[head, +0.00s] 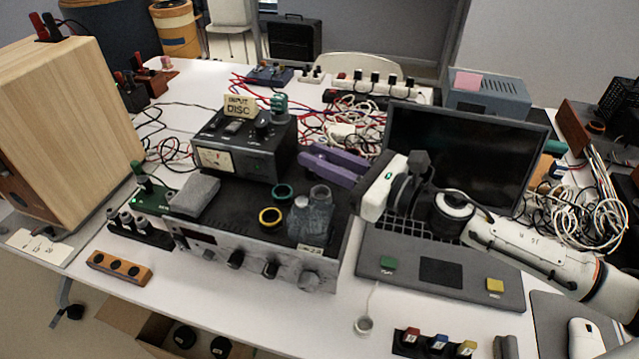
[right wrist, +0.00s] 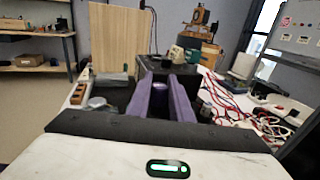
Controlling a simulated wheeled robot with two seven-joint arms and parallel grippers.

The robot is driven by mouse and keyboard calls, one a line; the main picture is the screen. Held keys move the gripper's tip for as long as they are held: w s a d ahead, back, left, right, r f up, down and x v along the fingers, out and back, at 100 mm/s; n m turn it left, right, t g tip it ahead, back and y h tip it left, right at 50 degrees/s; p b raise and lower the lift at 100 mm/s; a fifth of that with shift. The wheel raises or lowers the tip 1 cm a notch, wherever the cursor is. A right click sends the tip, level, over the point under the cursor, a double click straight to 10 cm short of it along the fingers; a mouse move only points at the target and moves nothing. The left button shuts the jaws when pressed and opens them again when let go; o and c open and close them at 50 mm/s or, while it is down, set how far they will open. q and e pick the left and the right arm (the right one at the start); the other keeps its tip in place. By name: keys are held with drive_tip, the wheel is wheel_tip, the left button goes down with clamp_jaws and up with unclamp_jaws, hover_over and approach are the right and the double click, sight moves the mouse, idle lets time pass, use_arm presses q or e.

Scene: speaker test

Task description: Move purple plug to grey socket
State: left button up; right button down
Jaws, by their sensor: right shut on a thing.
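My right gripper (head: 310,160) has long purple fingers and reaches in from the right over the black amplifier-like box. In the right wrist view its fingers (right wrist: 168,88) run forward nearly parallel. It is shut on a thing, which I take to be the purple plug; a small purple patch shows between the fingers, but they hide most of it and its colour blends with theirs. I cannot pick out the grey socket with certainty; a dark strip with several greyish round tops (head: 135,228) lies at the left. My left gripper is not in view.
A laptop (head: 440,262) stands under my right arm. A meter box (head: 240,150) sits on the black box. A wooden speaker (head: 60,110) stands at the left. Tangled cables (head: 345,120) lie behind.

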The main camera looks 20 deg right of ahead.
sight(320, 178)
wheel_tip(320, 178, down, 5)
drive_tip(key=shift+r+b, duration=0.1)
drive_tip(key=shift+b, duration=0.45)
drive_tip(key=shift+f+b, duration=0.4)
drive_tip(key=shift+f, duration=0.05)
drive_tip(key=c, duration=1.9)
unclamp_jaws()
drive_tip(key=shift+o, duration=0.2)
